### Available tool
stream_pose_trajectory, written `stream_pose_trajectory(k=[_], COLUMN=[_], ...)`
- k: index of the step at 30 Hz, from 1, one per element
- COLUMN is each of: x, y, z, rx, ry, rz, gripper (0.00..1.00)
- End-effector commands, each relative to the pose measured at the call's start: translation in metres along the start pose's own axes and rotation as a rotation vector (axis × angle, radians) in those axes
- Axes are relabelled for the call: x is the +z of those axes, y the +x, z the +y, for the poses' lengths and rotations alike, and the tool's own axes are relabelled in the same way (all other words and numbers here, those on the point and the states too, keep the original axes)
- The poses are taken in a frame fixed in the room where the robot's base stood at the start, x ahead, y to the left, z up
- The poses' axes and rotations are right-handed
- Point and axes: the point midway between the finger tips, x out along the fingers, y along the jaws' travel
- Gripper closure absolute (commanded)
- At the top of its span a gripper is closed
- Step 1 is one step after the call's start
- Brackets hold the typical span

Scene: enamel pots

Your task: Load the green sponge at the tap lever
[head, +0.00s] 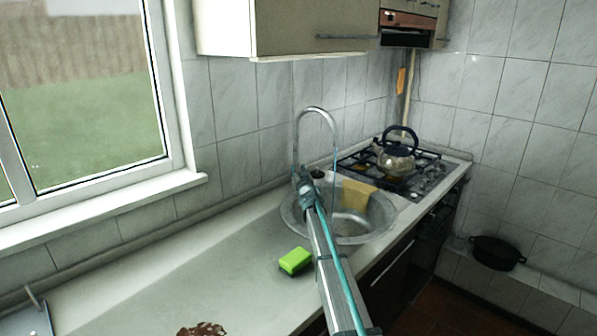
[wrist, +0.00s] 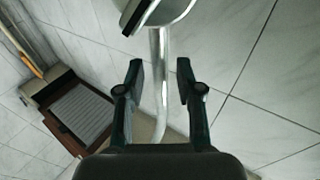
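The bright green sponge (head: 294,261) with a dark underside lies on the counter left of the sink, apart from my gripper. The chrome tap (head: 318,110) arches high behind the sink. My gripper (head: 299,174) is at the tap, its fingers small and partly merged with it in the head view. In the wrist view my gripper (wrist: 160,72) is open, fingers apart, with the tap's pipe (wrist: 158,65) showing between them in the picture; contact cannot be told. The tap lever cannot be made out clearly; my gripper may hide it.
The round metal sink (head: 350,226) has a yellow cloth (head: 357,194) over its rim. A kettle (head: 396,157) stands on the gas hob (head: 430,178) beyond. Cabinets (head: 305,28) hang above. The counter (head: 215,268) is mostly clear, with a brown patch near its front.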

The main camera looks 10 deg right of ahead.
Motion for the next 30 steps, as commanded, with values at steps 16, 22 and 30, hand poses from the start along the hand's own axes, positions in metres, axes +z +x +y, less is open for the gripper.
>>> stream_pose_trajectory(k=[16,22,30], x=[-0.001,-0.001,0.000], y=[-0.091,-0.114,-0.116], z=[-0.001,0.000,0.000], rx=[0.000,0.000,0.000], ry=[0.000,0.000,0.000], rz=[0.000,0.001,0.001], gripper=[0.64,0.64,0.64])
